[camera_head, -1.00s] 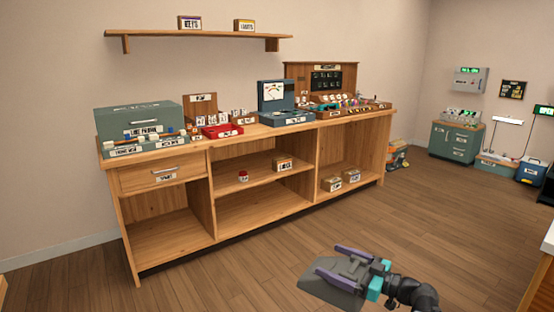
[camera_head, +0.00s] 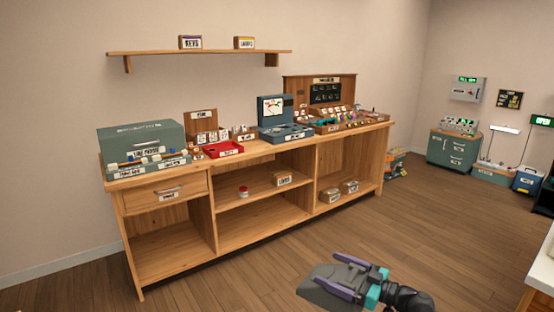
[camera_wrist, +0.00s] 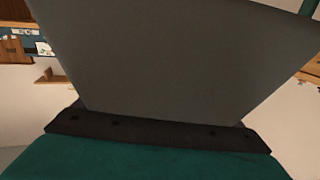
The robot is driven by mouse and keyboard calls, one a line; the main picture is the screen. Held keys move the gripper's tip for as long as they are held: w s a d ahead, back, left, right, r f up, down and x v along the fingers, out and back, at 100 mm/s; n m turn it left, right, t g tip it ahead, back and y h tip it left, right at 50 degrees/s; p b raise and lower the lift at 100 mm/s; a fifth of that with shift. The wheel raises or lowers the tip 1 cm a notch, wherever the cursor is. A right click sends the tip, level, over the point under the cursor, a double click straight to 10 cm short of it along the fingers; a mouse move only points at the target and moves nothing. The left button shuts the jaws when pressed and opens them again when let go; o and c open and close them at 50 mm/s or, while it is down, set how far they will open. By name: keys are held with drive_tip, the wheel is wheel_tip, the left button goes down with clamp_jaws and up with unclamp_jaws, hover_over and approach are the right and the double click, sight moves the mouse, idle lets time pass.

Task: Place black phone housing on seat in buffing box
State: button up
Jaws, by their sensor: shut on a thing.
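My gripper (camera_head: 322,271) is at the bottom centre-right of the head view, with purple fingers. It is shut on a dark grey phone housing (camera_head: 321,291), held in the air over the floor in front of the bench. In the wrist view the dark grey housing (camera_wrist: 180,60) fills most of the picture, so the fingers are hidden there. I cannot identify the buffing box or its seat for certain. An open blue-grey box (camera_head: 276,107) with an upright lid stands on the bench, but its label is too small to read.
The wooden bench (camera_head: 262,220) has open shelves with small boxes. A green-grey case (camera_head: 141,139), a red tray (camera_head: 224,149) and a wooden parts rack (camera_head: 341,121) stand on it. Green cabinets (camera_head: 453,148) are at the far right. A light-topped counter (camera_head: 543,275) edges in at lower right.

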sight(334, 274)
drive_tip(key=shift+r+p, duration=4.1)
drive_tip(key=shift+p, duration=1)
drive_tip(key=shift+a, duration=0.1)
